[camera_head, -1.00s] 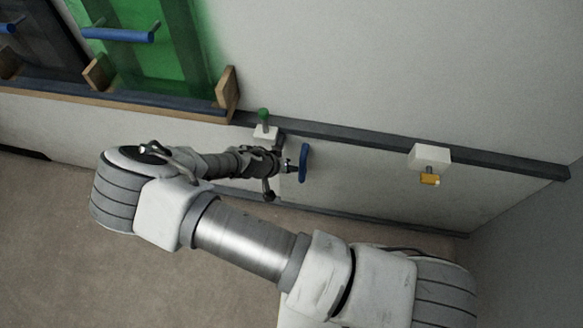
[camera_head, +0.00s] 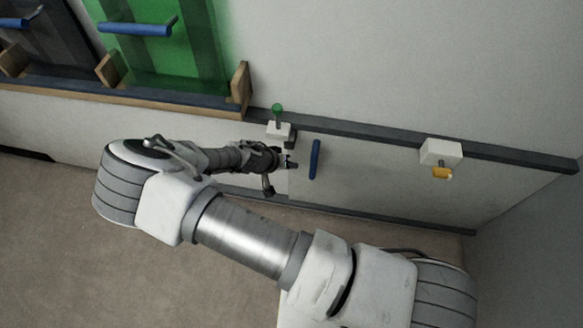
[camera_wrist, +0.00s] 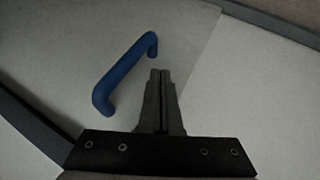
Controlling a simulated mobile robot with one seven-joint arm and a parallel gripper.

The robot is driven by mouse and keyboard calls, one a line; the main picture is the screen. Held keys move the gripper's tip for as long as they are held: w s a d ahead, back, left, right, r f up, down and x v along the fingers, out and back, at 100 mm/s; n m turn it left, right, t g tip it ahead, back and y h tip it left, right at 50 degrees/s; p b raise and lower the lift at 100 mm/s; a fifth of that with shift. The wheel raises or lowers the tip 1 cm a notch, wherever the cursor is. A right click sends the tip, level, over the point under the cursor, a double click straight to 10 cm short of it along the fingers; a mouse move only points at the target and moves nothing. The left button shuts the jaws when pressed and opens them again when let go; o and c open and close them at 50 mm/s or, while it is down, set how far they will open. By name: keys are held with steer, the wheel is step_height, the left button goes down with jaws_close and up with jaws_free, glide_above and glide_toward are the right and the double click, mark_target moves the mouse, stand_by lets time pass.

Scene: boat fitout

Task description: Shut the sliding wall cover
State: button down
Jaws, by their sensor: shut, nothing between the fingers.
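The sliding wall cover (camera_head: 360,185) is a pale flat panel low on the wall, between a dark upper rail and a dark lower rail. It carries a blue bar handle (camera_head: 315,160) near its left edge. In the wrist view the handle (camera_wrist: 125,74) stands left of my fingers, and the cover's edge runs to their right. My gripper (camera_head: 291,164) is shut and empty, just left of the handle in the head view, with a small gap. Its fingertips also show in the wrist view (camera_wrist: 160,74). My arm hides part of the wall on the left.
A white block with a green knob (camera_head: 278,122) sits by the upper rail (camera_head: 370,140), above my gripper. A white block (camera_head: 441,152) with a yellow piece is further right. A green panel (camera_head: 165,50) stands in a wooden frame at upper left. The floor (camera_head: 60,240) is clear.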

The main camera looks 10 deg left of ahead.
steer(key=p+v, duration=0.2)
steer(key=v, duration=0.8)
steer(key=shift+a+p, duration=0.3)
steer(key=shift+p, duration=0.05)
steer(key=s+d+r+g+y, duration=0.15)
steer(key=d+r, duration=0.25)
steer(key=r, duration=0.5)
steer(key=s+d+r+m+g+y, duration=0.1)
steer(key=d+r+y, duration=0.25)
steer(key=r, duration=0.55)
steer(key=s+d+r+g+y, duration=0.1)
steer(key=d+r, duration=0.4)
steer(key=r, duration=0.4)
steer(key=s+d+r+n+t+h+p, duration=0.1)
steer(key=s+d+r+t, duration=0.3)
steer(key=s+d+r, duration=0.9)
step_height(320, 180, up, 15)
steer(key=w+a+p, duration=0.1)
steer(key=w+p, duration=0.1)
steer(key=p, duration=1.2)
steer(key=shift+w+a+f, duration=0.15)
steer(key=shift+a, duration=0.05)
steer(key=shift+a, duration=0.1)
